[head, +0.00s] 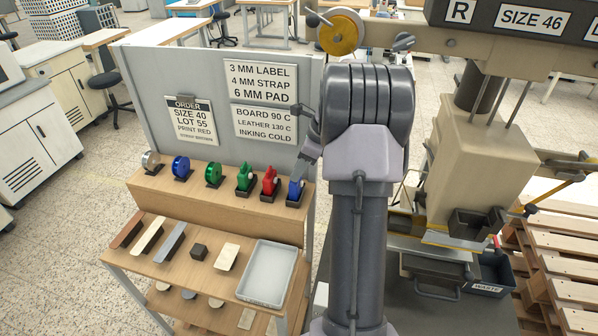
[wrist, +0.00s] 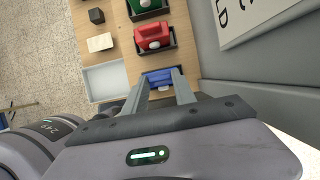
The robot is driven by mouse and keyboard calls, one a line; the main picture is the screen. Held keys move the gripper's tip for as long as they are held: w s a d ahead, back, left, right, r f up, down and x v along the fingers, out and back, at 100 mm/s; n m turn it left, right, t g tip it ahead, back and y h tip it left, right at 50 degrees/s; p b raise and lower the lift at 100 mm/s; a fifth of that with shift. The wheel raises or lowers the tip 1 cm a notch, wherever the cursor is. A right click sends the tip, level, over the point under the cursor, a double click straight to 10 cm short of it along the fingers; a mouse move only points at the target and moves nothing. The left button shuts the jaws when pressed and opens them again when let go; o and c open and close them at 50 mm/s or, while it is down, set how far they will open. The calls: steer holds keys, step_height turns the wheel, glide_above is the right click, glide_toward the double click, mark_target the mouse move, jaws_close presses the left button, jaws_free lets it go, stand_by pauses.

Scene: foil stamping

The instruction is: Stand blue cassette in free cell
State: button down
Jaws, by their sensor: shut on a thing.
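The blue cassette (head: 295,188) is at the right end of the row on the wooden shelf, at a dark cell (head: 293,204). My gripper (head: 303,178) reaches down to it from the right and is shut on it. In the wrist view the blue cassette (wrist: 158,77) shows between the two fingers (wrist: 160,88), with the dark cell's edge around it. I cannot tell whether it rests on the cell floor. The red cassette (head: 269,183) and green cassette (head: 245,178) stand upright in their own cells to the left.
Blue, green and silver rolls (head: 181,168) stand farther left. The lower shelf holds several bars and blocks and a grey tray (head: 268,272). A grey panel with signs (head: 260,82) rises behind the row. The press (head: 470,170) and a waste bin (head: 490,275) are at right.

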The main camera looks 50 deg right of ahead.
steer(key=shift+f, duration=0.15)
steer(key=shift+f, duration=0.15)
steer(key=c, duration=1)
jaws_free()
steer(key=shift+r, duration=0.4)
steer(key=s+d, duration=0.2)
steer(key=s, duration=0.2)
steer(key=s+d+r+p, duration=0.1)
steer(key=s+d, duration=0.1)
steer(key=s, duration=0.1)
steer(key=s+d+r+p, duration=0.1)
steer(key=s+d, duration=0.1)
steer(key=s, duration=0.2)
steer(key=shift+s+r, duration=0.15)
steer(key=shift+s, duration=0.2)
